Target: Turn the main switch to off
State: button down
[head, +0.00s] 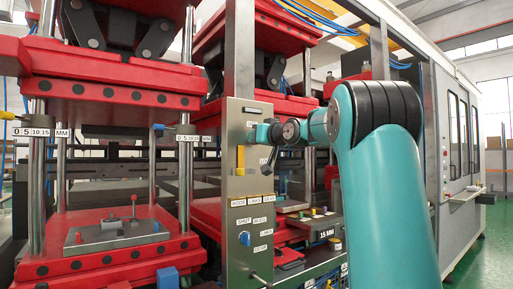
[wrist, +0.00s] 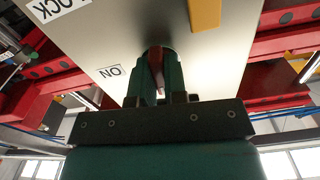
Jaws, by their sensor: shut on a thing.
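The main switch (wrist: 156,62) shows in the wrist view as a narrow reddish-brown handle on a dark round base, set on a grey panel (wrist: 115,30). My gripper (wrist: 159,75) has its two teal fingers on either side of the handle, shut on it. An "ON" label (wrist: 110,71) is on the panel to the left of the switch, upside down in this view. In the head view my gripper (head: 264,133) is at the upper part of the grey upright panel (head: 234,205) and hides the switch. I cannot tell the handle's exact angle.
A yellow part (head: 240,158) sits on the panel close below my gripper; it also shows in the wrist view (wrist: 206,14). A blue knob (head: 244,238) is lower down. Red press platens (head: 110,95) stand to the left. A white machine cabinet (head: 460,130) stands at the right.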

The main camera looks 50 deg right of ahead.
jog(key=shift+f+n+b, duration=0.1)
jog(key=shift+n+b, duration=0.3)
jog(key=shift+n, duration=0.1)
jog(key=c, duration=1.2)
grip_release()
jog(key=shift+o, duration=0.2)
jog(key=b+v, duration=0.4)
jog(key=v, duration=1.3)
jog(key=shift+s, duration=0.25)
jog(key=shift+w, duration=0.1)
